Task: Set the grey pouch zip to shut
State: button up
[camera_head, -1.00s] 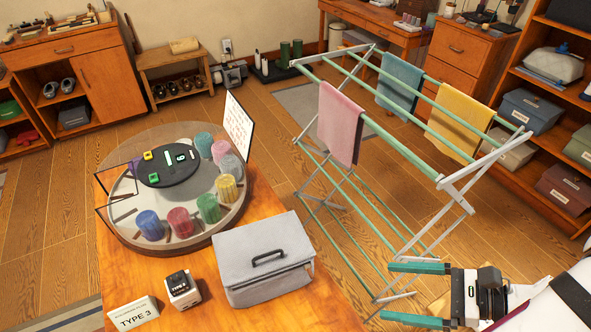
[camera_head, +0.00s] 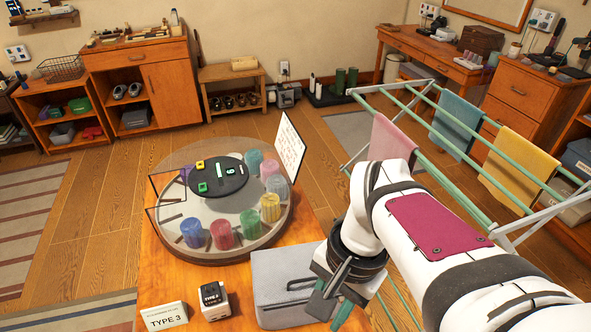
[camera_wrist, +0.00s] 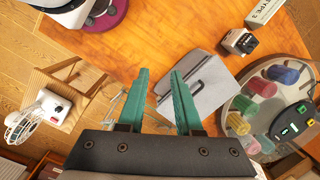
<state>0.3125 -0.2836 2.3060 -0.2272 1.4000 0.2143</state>
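The grey pouch (camera_head: 275,285), a soft box shape with a dark handle on top, stands on the orange wooden table (camera_head: 240,312). In the wrist view the pouch (camera_wrist: 208,92) lies just beyond and right of my gripper's fingers. My gripper (camera_head: 328,305) hangs over the pouch's right side in the head view and hides part of it. In the wrist view my gripper (camera_wrist: 160,74) has its two green fingers apart, with nothing held between them. I cannot make out the zip's slider or whether the zip is open or shut.
A round clear-topped turntable (camera_head: 225,250) with several coloured cups stands behind the pouch. A small black-and-white box (camera_head: 214,300) and a TYPE 3 card (camera_head: 164,317) stand to its left. A drying rack (camera_head: 455,135) with towels stands to the right.

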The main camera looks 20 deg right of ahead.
jog(key=w+d+m, duration=0.1)
jog(key=d+m, duration=0.1)
jog(key=d, duration=0.2)
jog(key=w+d+m, duration=0.2)
jog(key=d+m, duration=0.1)
jog(key=d, duration=0.2)
jog(key=w+d+m, duration=0.1)
jog(key=d+m, duration=0.2)
jog(key=d, duration=0.2)
jog(key=shift+w+f, duration=0.25)
jog(key=shift+f, duration=0.15)
grip_shut()
jog(key=a+f, duration=0.5)
jog(key=f, duration=0.7)
jog(key=shift+w, duration=0.35)
jog(key=shift+a, duration=0.1)
jog(key=a, duration=0.5)
jog(key=w+a, duration=0.1)
jog(key=a, duration=0.4)
jog(key=w+a, duration=0.1)
jog(key=a, duration=0.4)
jog(key=shift+a, duration=0.25)
